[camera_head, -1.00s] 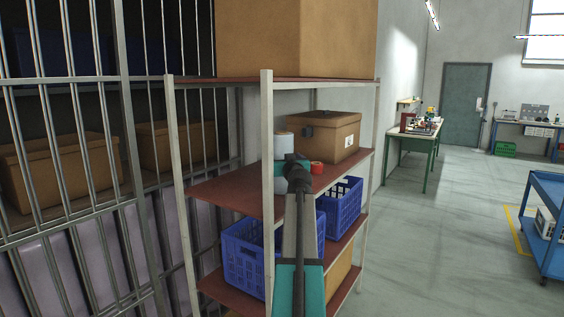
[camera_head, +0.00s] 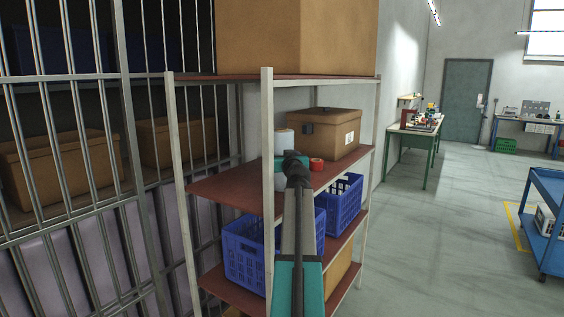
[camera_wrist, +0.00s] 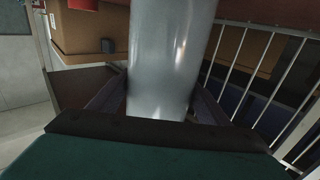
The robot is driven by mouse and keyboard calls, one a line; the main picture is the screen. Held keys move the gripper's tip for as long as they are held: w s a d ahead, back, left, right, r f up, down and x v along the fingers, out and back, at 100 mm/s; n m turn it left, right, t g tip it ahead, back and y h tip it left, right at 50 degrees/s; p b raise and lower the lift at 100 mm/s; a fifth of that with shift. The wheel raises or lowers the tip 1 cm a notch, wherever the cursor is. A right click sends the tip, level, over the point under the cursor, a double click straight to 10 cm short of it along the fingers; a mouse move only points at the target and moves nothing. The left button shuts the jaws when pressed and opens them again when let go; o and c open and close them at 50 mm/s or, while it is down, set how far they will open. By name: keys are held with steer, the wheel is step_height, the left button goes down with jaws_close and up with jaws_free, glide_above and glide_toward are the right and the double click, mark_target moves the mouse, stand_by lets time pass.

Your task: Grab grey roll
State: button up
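My gripper (camera_head: 284,165) is at the roll's mid-height. In the wrist view, the glossy grey roll (camera_wrist: 170,55) stands between my gripper's two fingers (camera_wrist: 160,98), one on each side and close to its surface. Whether the fingers press on the roll cannot be told.
A brown box (camera_head: 325,132) and a small red roll (camera_head: 317,164) lie to the right on the same shelf. Blue crates (camera_head: 243,252) stand on the shelf below. A large box (camera_head: 296,38) sits above. Metal bars (camera_head: 128,130) run along the left.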

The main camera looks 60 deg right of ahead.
steer(key=c, duration=0.8)
steer(key=shift+r, duration=0.15)
